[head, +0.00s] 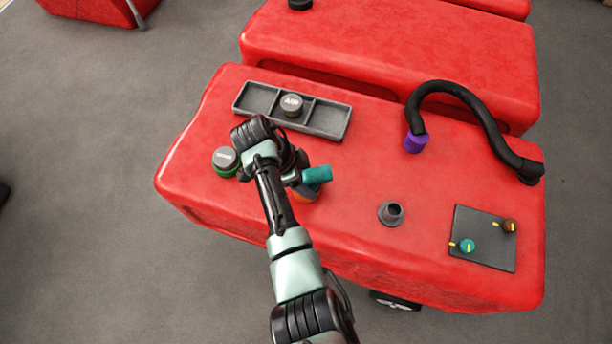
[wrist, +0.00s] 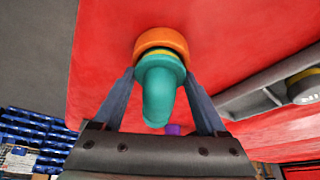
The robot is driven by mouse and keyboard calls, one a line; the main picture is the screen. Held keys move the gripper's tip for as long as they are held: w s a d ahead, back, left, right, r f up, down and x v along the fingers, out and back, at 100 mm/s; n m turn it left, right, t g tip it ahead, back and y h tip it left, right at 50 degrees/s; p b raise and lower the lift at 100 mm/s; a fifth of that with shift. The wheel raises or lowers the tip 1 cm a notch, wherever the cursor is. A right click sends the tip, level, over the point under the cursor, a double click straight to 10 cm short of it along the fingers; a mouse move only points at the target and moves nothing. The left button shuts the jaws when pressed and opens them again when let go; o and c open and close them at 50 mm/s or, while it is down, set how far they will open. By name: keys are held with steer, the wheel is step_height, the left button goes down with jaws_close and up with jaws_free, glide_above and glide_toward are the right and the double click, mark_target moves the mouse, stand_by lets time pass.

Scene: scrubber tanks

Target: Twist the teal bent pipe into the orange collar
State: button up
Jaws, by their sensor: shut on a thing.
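The teal bent pipe (wrist: 158,92) is between the two fingers of my gripper (wrist: 158,100) in the wrist view, and the fingers are shut on it. Its far end, with a yellow ring, meets the orange collar (wrist: 160,42) on the red tank top; how deep it sits in the collar cannot be told. In the head view the pipe's free arm (head: 318,174) points right, and the orange collar (head: 304,194) shows only in part below it. My gripper (head: 297,180) is mostly hidden by my wrist there.
A dark tray (head: 331,119) holding a grey cap (head: 292,104) lies behind my gripper. A green-ringed cap (head: 225,160) stands left. To the right are a black hose (head: 467,95) with a purple end (head: 415,142), a grey port (head: 391,213) and a knob panel (head: 483,239).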

steer(key=shift+f+m+b, duration=0.1)
steer(key=shift+m+b, duration=0.2)
steer(key=shift+b, duration=0.05)
steer(key=shift+m+g, duration=0.3)
steer(key=shift+m, duration=0.2)
steer(key=shift+m+b, duration=0.3)
steer(key=shift+b, duration=0.15)
steer(key=shift+m+g, duration=0.4)
steer(key=shift+m+b, duration=0.3)
steer(key=shift+b, duration=0.2)
steer(key=shift+m, duration=0.5)
steer(key=shift+g+b, duration=0.3)
steer(key=shift+b, duration=0.15)
steer(key=shift+m, duration=0.4)
steer(key=shift+m+b, duration=0.3)
